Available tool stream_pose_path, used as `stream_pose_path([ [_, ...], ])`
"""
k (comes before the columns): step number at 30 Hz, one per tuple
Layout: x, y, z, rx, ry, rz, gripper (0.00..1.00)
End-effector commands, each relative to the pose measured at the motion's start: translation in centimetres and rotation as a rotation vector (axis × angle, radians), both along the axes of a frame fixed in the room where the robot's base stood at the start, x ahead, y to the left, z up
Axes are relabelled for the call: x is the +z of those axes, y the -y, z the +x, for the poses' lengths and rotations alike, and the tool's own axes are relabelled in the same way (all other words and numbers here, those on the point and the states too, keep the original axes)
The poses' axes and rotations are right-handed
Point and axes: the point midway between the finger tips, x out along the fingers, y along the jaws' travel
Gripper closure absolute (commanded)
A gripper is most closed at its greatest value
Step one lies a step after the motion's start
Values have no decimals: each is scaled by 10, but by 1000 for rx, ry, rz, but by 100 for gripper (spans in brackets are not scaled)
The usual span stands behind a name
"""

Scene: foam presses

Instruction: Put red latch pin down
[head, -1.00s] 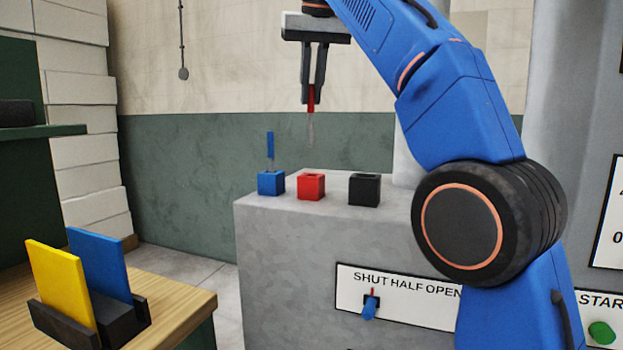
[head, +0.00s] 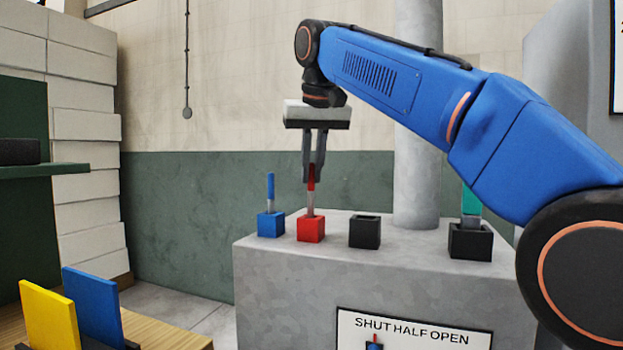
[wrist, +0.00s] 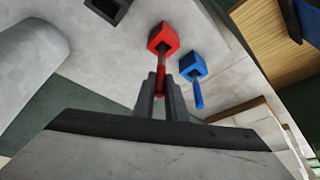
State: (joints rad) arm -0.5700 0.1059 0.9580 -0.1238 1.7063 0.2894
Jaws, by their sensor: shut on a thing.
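The red latch pin (head: 311,185) has a red handle and a pale metal shank, and stands upright. My gripper (head: 312,176) is shut on its red handle from above. The shank's lower end meets the top of the red block (head: 311,230) on the grey machine top; how deep it sits is hidden. In the wrist view the pin (wrist: 161,72) lies between my fingers (wrist: 161,88), in line with the red block (wrist: 163,38). A blue pin (head: 270,188) stands in the blue block (head: 270,225) just left.
A black block (head: 364,233) is right of the red one. A larger black holder (head: 470,243) with a teal piece (head: 471,203) stands further right, near a grey column (head: 417,150). Yellow (head: 49,318) and blue (head: 95,305) plates stand lower left.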

Motion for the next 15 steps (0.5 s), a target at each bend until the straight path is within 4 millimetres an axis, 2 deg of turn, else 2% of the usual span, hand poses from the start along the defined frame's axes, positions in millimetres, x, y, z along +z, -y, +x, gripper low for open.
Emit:
stream_pose_path([
  [3,-14,0,1,-1,-1,-2,100],
  [6,-19,0,1,-1,2,-1,100],
  [13,-19,0,2,0,4,0,100],
  [14,-19,0,2,0,3,0,81],
  [15,-19,0,2,0,3,0,71],
])
